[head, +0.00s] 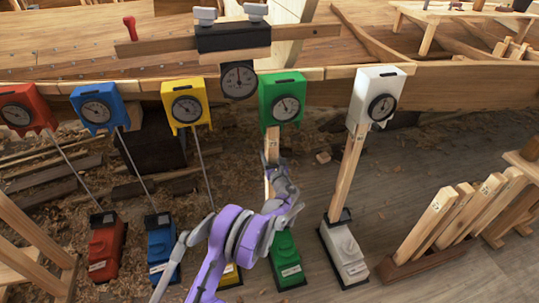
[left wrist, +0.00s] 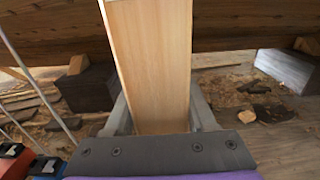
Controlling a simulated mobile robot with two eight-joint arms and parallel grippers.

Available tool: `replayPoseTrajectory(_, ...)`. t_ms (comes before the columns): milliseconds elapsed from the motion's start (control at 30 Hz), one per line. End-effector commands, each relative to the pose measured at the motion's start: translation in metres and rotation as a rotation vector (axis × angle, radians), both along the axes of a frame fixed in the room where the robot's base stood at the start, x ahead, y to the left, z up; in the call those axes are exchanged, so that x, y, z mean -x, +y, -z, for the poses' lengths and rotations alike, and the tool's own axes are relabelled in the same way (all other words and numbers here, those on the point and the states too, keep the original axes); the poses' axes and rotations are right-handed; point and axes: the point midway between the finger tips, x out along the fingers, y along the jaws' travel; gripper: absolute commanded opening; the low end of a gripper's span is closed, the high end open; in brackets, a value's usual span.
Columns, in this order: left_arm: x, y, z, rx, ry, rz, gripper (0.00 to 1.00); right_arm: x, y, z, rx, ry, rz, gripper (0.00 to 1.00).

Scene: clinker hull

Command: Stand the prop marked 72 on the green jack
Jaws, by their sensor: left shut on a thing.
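The green jack (head: 286,258) stands on the floor below the green dial gauge (head: 282,98) at the hull's edge. A pale wooden prop (head: 272,146) stands nearly upright between them, its top close under the green gauge. A small mark on it is too small to read. My left gripper (head: 283,188) is shut on this prop, just above the green jack. In the left wrist view the prop (left wrist: 152,60) rises between the gripper's fingers (left wrist: 163,118). My arm hides the prop's foot, so I cannot tell whether it touches the jack. My right gripper is not in view.
Red (head: 105,245), blue (head: 163,248) and yellow (head: 231,277) jacks stand to the left, with thin rods above. A leaning prop (head: 347,175) stands on the white jack (head: 343,250). A rack (head: 430,260) of several props is at right.

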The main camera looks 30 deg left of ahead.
Motion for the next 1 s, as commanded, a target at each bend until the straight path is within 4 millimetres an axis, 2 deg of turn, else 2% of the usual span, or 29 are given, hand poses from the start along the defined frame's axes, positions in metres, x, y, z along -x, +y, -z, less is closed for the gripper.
replayPoseTrajectory(67, 0.000, 0.000, -0.001, -0.001, 0.000, -0.001, 0.00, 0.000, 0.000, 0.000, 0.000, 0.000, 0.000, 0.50)
replayPoseTrajectory(100, 0.000, 0.000, -0.001, -0.001, 0.000, -0.001, 0.63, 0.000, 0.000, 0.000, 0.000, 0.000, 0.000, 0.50)
replayPoseTrajectory(267, 0.000, 0.000, 0.000, -0.001, 0.000, -0.001, 0.91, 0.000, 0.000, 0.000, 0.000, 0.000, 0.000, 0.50)
replayPoseTrajectory(533, 0.000, 0.000, 0.001, 0.001, 0.000, 0.000, 0.91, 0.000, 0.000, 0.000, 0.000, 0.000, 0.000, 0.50)
replayPoseTrajectory(667, 0.005, -0.007, 0.000, 0.000, 0.000, 0.001, 0.91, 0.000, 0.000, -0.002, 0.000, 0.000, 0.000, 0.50)
replayPoseTrajectory(1000, 0.048, -0.057, -0.002, 0.001, -0.001, 0.002, 0.91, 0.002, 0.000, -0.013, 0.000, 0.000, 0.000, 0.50)
